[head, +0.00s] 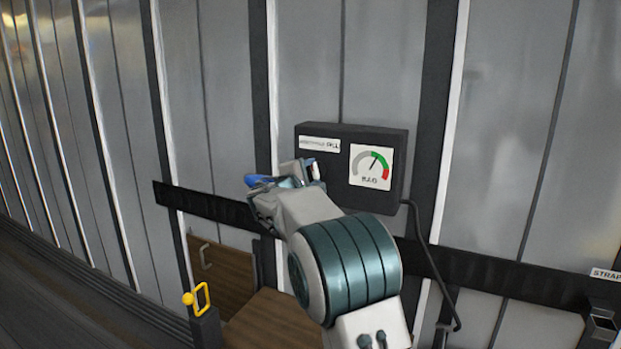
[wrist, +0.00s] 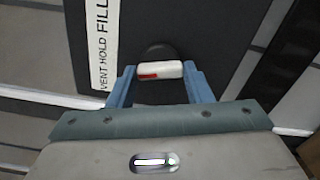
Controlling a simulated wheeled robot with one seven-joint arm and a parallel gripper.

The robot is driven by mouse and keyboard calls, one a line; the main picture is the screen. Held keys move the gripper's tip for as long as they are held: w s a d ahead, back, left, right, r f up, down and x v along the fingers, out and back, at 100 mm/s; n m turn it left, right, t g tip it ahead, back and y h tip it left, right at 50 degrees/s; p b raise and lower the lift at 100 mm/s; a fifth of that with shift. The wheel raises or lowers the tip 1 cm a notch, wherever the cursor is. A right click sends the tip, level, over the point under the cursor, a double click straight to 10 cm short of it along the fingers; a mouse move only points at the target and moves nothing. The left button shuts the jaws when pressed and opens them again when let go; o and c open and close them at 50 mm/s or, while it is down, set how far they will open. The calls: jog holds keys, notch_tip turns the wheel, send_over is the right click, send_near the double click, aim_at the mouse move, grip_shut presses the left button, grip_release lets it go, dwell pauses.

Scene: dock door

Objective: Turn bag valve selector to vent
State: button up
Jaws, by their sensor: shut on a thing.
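The bag valve selector (wrist: 170,69) is a white handle with a red mark on its left part, over a dark round base on the panel. In the wrist view it lies nearly level, between the two blue fingers of my gripper (wrist: 158,80), which is shut on it. In the head view my gripper (head: 287,181) is at the left of the dark valve box (head: 338,133) and hides most of the selector. A white label (wrist: 103,45) reads VENT, HOLD, FILL. I cannot tell which word the red mark stands for. The bag gauge (head: 371,167) has its needle in the green.
A black cable (head: 424,240) hangs from the box's right side. A dark rail (head: 480,280) runs along the ribbed metal wall. Lower left are brown wooden boxes (head: 222,272) and a yellow handle (head: 202,296). A strap holder (head: 602,322) is at lower right.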

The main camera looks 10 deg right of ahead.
jog(key=n, duration=0.3)
jog(key=shift+n, duration=1.8)
jog(key=o, duration=1)
jog(key=b+v, duration=0.3)
jog(key=v, duration=1.1)
jog(key=shift+b, duration=0.35)
